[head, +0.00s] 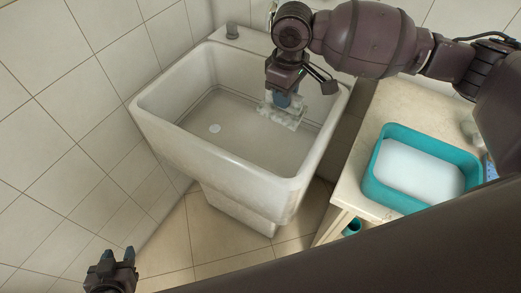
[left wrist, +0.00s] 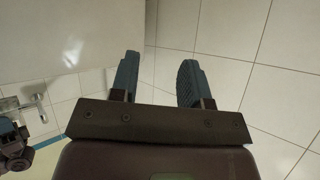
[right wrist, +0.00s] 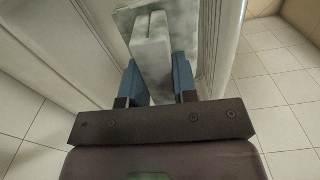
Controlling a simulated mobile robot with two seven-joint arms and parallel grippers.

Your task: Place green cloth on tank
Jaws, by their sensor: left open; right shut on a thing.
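The white tank (head: 245,172), a deep basin, stands against the tiled wall. My right gripper (head: 284,99) reaches down into its back right part. It is shut on a pale, mottled grey-green cloth (head: 284,117). In the right wrist view the folded cloth (right wrist: 152,50) stands between the blue fingers, with a wider mottled part (right wrist: 125,18) beyond. I cannot tell whether the cloth touches the tank's floor or wall. My left gripper (head: 119,254) is open and empty, low in front of the tank at the left; its spread fingers (left wrist: 157,70) show in the left wrist view.
A pale counter (head: 366,128) stands right of the tank. On it is a teal tub (head: 372,186) with white contents. A teal item (head: 352,227) is below the counter. The tiled floor in front is clear.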

